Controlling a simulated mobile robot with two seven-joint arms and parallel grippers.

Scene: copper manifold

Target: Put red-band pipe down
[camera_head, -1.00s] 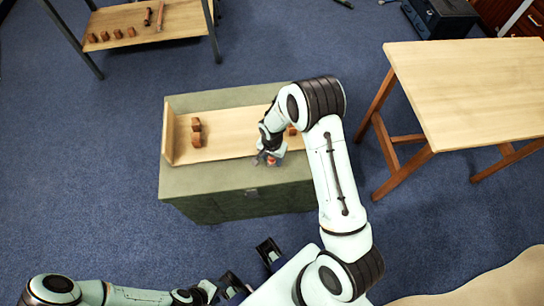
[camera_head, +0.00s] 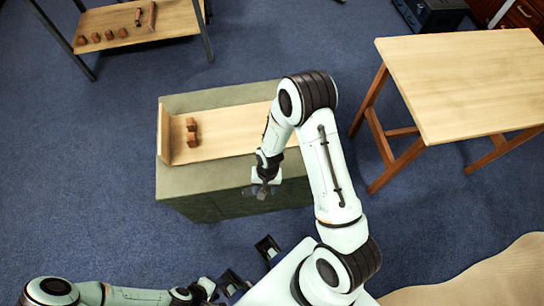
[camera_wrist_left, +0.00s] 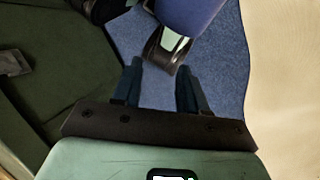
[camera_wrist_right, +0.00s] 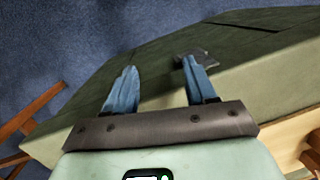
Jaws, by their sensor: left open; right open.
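No red-banded pipe can be made out in any current view; my right arm hides part of the wooden tray (camera_head: 225,128). Two copper pieces (camera_head: 192,132) stand towards the tray's left end. My right gripper (camera_head: 263,189) is open over the front edge of the green chest (camera_head: 180,183), clear of the tray. In the right wrist view its fingers (camera_wrist_right: 162,82) are apart with nothing between them, facing the chest's side. My left gripper (camera_wrist_left: 160,85) is open and empty, low beside my body, over blue floor.
A bare wooden table (camera_head: 465,75) stands at the right. A shelf (camera_head: 175,28) at the back left holds several copper blocks (camera_head: 102,37) and two rod-like things (camera_head: 151,15). A dark case (camera_head: 432,14) sits at the back right. Blue floor lies clear between them.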

